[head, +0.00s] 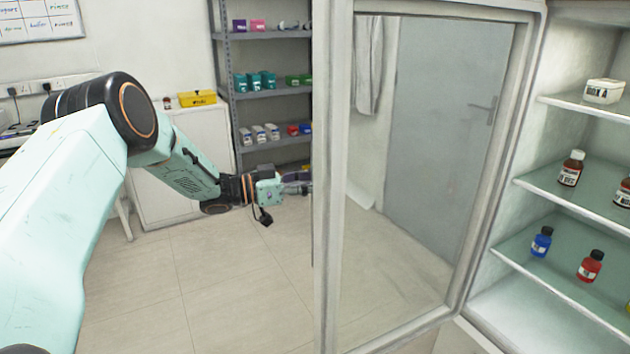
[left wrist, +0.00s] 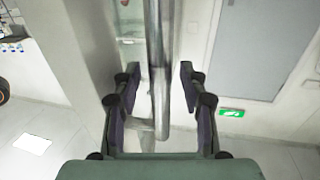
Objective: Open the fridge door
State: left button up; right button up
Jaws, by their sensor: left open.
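The fridge door (head: 333,220) is a glass panel in a grey-white frame. It stands swung open in the head view, with the fridge interior (head: 530,195) exposed at the right. My left gripper (head: 298,184) is at the door's free left edge, with its fingertips partly hidden by the frame. In the left wrist view, my left gripper (left wrist: 160,78) is open, with one finger on each side of a vertical grey bar, the door handle (left wrist: 160,50). The fingers are apart from the bar. My right gripper is not in view.
Fridge shelves hold a white tub (head: 603,91), a brown bottle (head: 571,168), a blue bottle (head: 541,242) and a red bottle (head: 590,266). A grey rack (head: 270,94) and a white cabinet (head: 180,205) stand behind my left arm. The tiled floor (head: 230,290) is clear.

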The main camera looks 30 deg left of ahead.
pick_arm(q)
jog(key=v, duration=1.2)
jog(key=shift+s, duration=0.15)
dwell(0.4)
